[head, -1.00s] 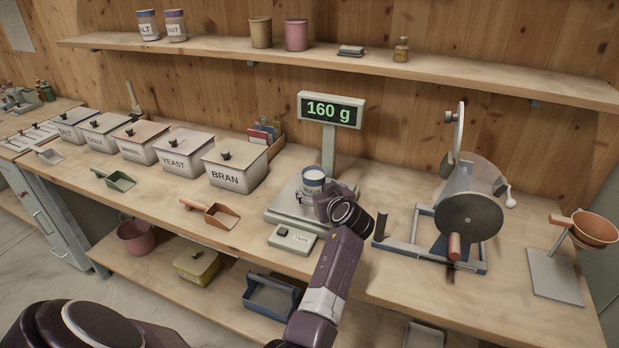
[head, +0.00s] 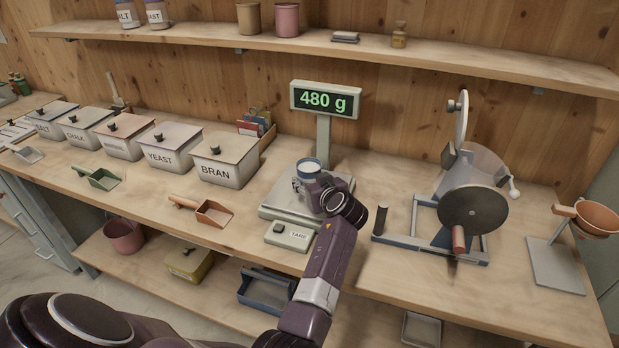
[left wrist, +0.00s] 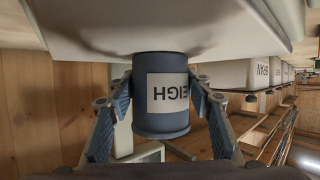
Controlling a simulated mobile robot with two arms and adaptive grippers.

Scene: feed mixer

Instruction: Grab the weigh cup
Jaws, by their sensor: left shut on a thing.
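The weigh cup (head: 308,165) is a small blue-grey cup with a white label and a pale inside. It stands upright on the scale's pan (head: 283,201). My left gripper (head: 309,180) is at the cup's near side and hides its lower part. In the left wrist view, which is upside down, the fingers are closed on both sides of the cup (left wrist: 160,118) and its label shows inverted. The cup's base looks to be against or very near the pan. My right gripper is not in view.
The scale display (head: 324,100) reads 480 g. The BRAN bin (head: 222,170) and an orange scoop (head: 212,213) are to the left. A mill with a grey disc (head: 473,211) and a copper funnel on a stand (head: 597,219) are to the right. A shelf (head: 330,50) runs above.

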